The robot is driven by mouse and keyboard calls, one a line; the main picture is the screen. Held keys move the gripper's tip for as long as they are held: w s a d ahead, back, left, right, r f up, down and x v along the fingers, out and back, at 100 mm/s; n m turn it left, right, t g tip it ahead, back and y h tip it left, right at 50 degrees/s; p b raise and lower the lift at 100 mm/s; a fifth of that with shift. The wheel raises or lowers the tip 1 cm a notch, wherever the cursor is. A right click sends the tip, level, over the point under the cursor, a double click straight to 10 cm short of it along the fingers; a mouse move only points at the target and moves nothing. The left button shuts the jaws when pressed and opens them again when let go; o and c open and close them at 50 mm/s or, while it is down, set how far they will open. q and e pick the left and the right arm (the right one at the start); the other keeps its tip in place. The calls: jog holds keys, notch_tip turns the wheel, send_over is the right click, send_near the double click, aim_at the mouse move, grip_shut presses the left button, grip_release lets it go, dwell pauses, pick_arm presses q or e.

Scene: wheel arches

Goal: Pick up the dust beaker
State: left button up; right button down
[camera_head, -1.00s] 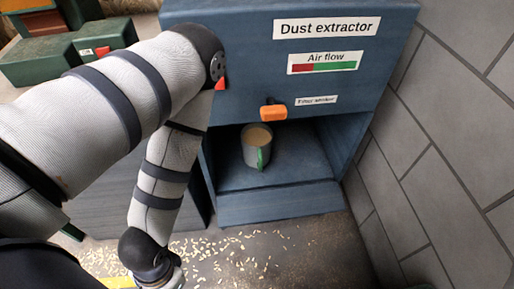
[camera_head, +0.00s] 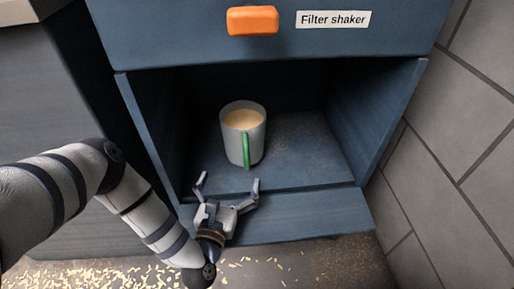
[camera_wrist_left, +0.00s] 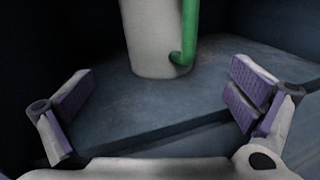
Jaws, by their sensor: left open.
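The dust beaker (camera_head: 234,146) is a grey-white cup with a green handle and tan dust inside. It stands upright on the floor of the dust extractor's open bay (camera_head: 300,150), its handle towards me. My left gripper (camera_head: 229,184) is open and empty at the front of the bay, just short of the beaker and not touching it. In the left wrist view, the beaker's lower part (camera_wrist_left: 152,45) and handle stand ahead, between and beyond the spread fingers (camera_wrist_left: 158,100). My right gripper is not in view.
The bay has side walls, a ceiling and a front flap (camera_head: 300,217). An orange filter shaker knob (camera_head: 252,20) sticks out above the opening. A grey tiled wall (camera_head: 455,150) stands at the right. Wood chips (camera_head: 110,272) lie on the floor.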

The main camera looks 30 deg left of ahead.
aim_at(239, 154)
pick_arm(q)
jog(key=b+x, duration=0.2)
jog(key=x, duration=0.8)
jog(key=shift+r, duration=0.15)
jog(key=shift+w+a+r, duration=0.1)
jog(key=shift+w, duration=0.4)
grip_shut()
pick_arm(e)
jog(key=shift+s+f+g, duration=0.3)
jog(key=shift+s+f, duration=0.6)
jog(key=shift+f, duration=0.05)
